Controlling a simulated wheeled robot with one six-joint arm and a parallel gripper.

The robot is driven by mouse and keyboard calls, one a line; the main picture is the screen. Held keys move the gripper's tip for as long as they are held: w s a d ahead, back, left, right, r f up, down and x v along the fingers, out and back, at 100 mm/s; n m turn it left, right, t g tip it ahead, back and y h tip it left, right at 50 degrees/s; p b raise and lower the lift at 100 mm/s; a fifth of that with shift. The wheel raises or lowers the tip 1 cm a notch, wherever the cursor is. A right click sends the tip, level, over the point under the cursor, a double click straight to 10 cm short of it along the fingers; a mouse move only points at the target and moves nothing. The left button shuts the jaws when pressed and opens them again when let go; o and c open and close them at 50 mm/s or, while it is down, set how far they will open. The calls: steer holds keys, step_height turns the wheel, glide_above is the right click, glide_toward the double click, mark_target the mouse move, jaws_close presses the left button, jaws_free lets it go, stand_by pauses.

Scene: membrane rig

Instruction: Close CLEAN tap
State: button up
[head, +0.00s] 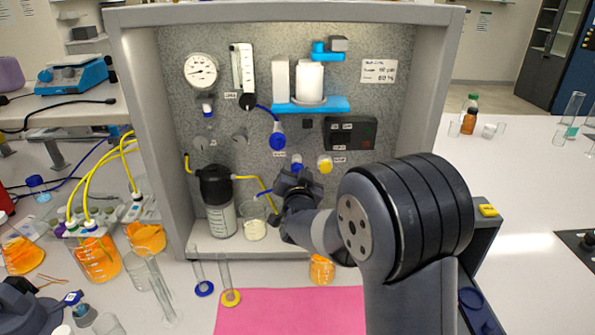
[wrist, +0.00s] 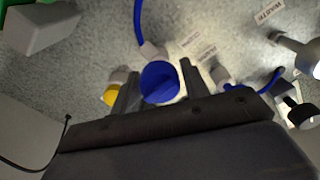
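A blue tap knob (head: 297,160) sits on the rig's back panel, just above my gripper, with a yellow knob (head: 325,164) to its right. I cannot read which label is CLEAN. In the wrist view a blue knob (wrist: 160,82) with a raised ridge lies between my two fingers, and a blue tube runs up from it. The yellow knob (wrist: 112,95) is left of it there. My gripper (wrist: 160,88) is open, one finger on each side of the blue knob; contact cannot be made out. In the head view my gripper (head: 292,182) is partly hidden by my wrist.
Another blue knob (head: 278,141) is close by, up and left. A black-lidded bottle (head: 217,190) and a beaker (head: 254,222) stand left of my gripper. A black box (head: 350,133) is above right. A pink mat (head: 285,312) lies in front.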

steer(key=c, duration=0.6)
steer(key=shift+f+b, duration=0.1)
steer(key=shift+b, duration=0.55)
steer(key=m+b, duration=0.2)
steer(key=b, duration=0.1)
steer(key=shift+f, duration=0.2)
steer(key=m+b, duration=0.4)
steer(key=b, duration=0.2)
steer(key=shift+m+b, duration=0.3)
steer(key=m+b, duration=0.4)
steer(key=m, duration=0.1)
steer(key=shift+r+m+b, duration=0.1)
steer(key=shift+m+b, duration=0.2)
steer(key=shift+b, duration=0.05)
steer(key=m+b, duration=0.3)
steer(key=m, duration=0.2)
steer(key=shift+m, duration=0.3)
